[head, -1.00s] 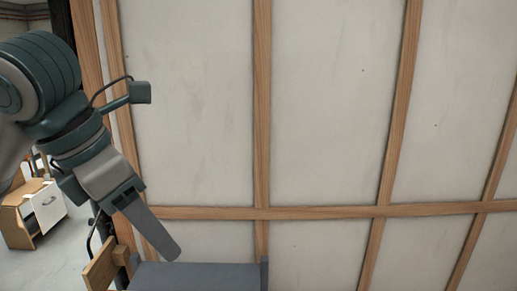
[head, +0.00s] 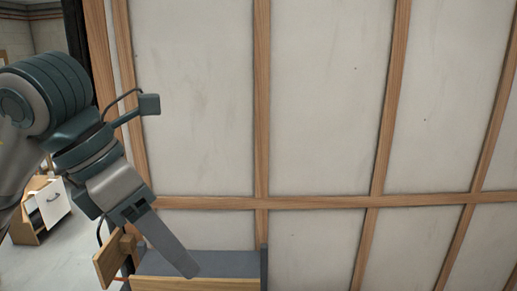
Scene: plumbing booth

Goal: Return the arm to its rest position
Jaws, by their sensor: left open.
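My left arm comes in from the left edge of the head view. Its gripper (head: 165,240) points down and to the right. One long grey finger shows clearly, its tip in front of or over the grey shelf; whether it touches cannot be told. The gripper is open, and nothing shows held in it. My right gripper is not in view.
A grey shelf (head: 228,264) with wooden front and side boards stands at the bottom, close to my left gripper. Behind it is a wood-framed panel wall (head: 320,100). A small wooden cabinet (head: 50,203) with a white drawer front stands at the far left.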

